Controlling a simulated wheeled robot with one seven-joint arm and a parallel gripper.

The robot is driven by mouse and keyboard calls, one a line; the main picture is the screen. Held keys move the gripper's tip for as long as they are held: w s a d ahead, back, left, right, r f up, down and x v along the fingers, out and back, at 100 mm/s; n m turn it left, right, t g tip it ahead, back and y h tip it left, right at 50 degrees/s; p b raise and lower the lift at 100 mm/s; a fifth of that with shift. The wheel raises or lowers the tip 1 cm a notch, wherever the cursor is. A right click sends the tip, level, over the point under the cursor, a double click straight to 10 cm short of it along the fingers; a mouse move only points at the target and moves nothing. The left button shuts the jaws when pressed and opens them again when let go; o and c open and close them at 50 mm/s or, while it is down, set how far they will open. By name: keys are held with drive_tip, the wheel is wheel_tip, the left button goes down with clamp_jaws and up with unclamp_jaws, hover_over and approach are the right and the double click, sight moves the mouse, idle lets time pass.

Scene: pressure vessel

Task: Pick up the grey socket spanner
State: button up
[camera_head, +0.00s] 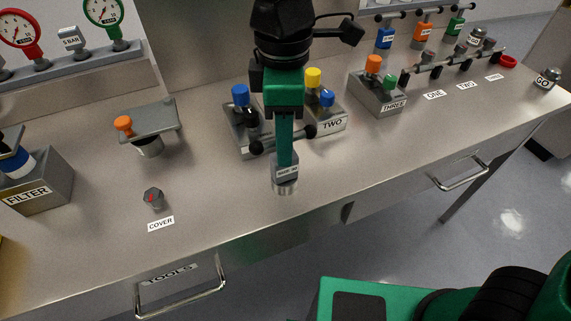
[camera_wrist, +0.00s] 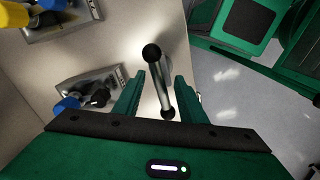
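The grey socket spanner (camera_head: 285,172) stands upright near the bench's front edge in the head view. It has a grey labelled body, a round metal socket at the bottom and a crossbar with black ball ends. In the wrist view the crossbar (camera_wrist: 160,85) lies between my two fingers. My gripper (camera_head: 285,158) points straight down over the spanner, and one green finger hides the middle of the crossbar. It also shows in the wrist view (camera_wrist: 161,82), its fingers on either side of the bar with a narrow gap at each side. The gripper looks open.
Blocks with blue (camera_head: 240,95), yellow (camera_head: 313,77) and orange (camera_head: 373,64) knobs stand close behind. Bare bench (camera_head: 220,190) lies left of the spanner.

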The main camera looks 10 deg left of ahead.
drive_tip(key=shift+f, duration=0.5)
clamp_jaws()
drive_tip(key=shift+r, duration=0.2)
